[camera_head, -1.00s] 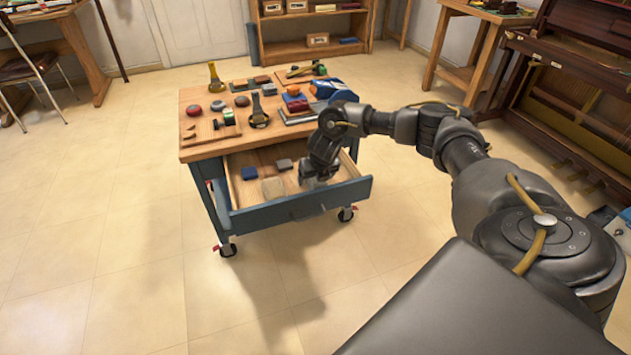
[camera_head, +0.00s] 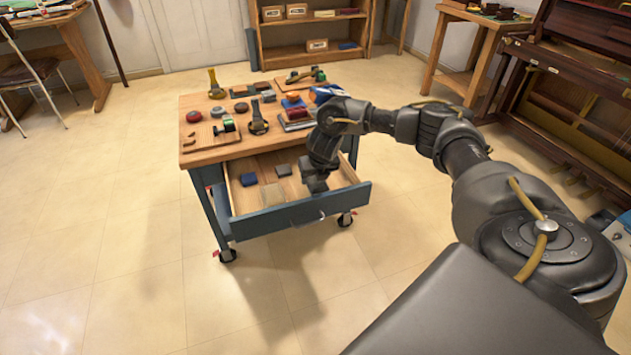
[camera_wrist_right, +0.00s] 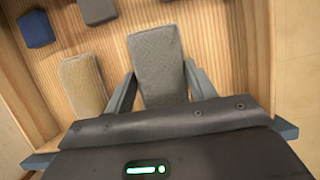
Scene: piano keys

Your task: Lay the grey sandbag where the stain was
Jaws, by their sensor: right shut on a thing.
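The grey sandbag (camera_wrist_right: 157,65) is between the two fingers of my right gripper (camera_wrist_right: 157,92) in the right wrist view. The gripper is shut on it, with a finger along each side. In the head view my right gripper (camera_head: 316,184) is inside the open drawer, near its right end, and mostly hides the bag. I cannot tell whether the bag touches the drawer floor. No stain shows on the visible wood. My left gripper is not in view.
The open drawer (camera_head: 300,211) also holds a beige bag (camera_head: 272,195), a blue one (camera_head: 248,179) and a darker grey one (camera_head: 283,170), left of the gripper. The cart's worktop (camera_head: 215,152) above carries many tools and blocks.

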